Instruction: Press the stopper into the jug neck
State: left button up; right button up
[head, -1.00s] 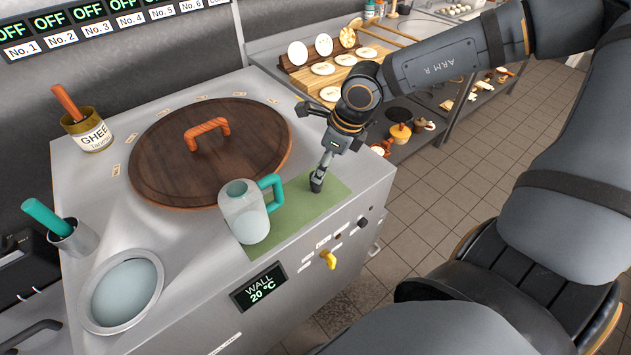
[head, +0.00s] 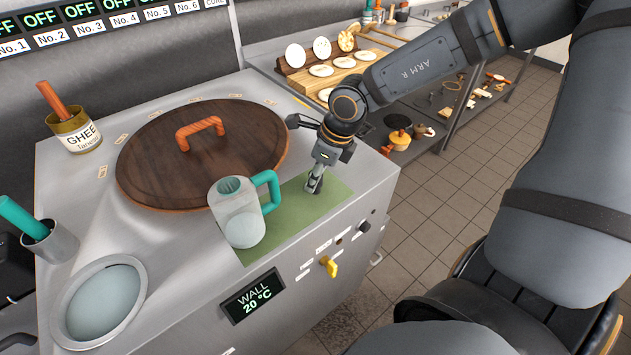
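The jug (head: 240,222) is pale and translucent with a teal handle. It stands upright on the green mat (head: 281,231), its round neck (head: 231,186) open at the top with nothing in it. My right gripper (head: 314,187) points down at the right part of the mat, to the right of the jug and apart from it. A small dark piece shows at its fingertips, perhaps the stopper. It is mostly hidden by the fingers, and I cannot tell whether they are closed on it. My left gripper is out of view.
A wooden lid (head: 192,155) with an orange handle lies behind the jug. A ghee pot (head: 76,132), a metal cup (head: 52,243) and a round basin (head: 98,302) are at the left. A yellow knob (head: 329,267) sits on the front panel.

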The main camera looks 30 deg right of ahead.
jog(key=c, duration=0.5)
jog(key=o, duration=0.5)
grip_shut()
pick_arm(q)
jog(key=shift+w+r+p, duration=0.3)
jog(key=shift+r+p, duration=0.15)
pick_arm(e)
jog(key=shift+r, duration=1)
jog(key=shift+c, duration=0.7)
grip_release()
grip_shut()
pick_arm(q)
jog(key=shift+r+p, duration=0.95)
pick_arm(e)
jog(key=shift+r, duration=2)
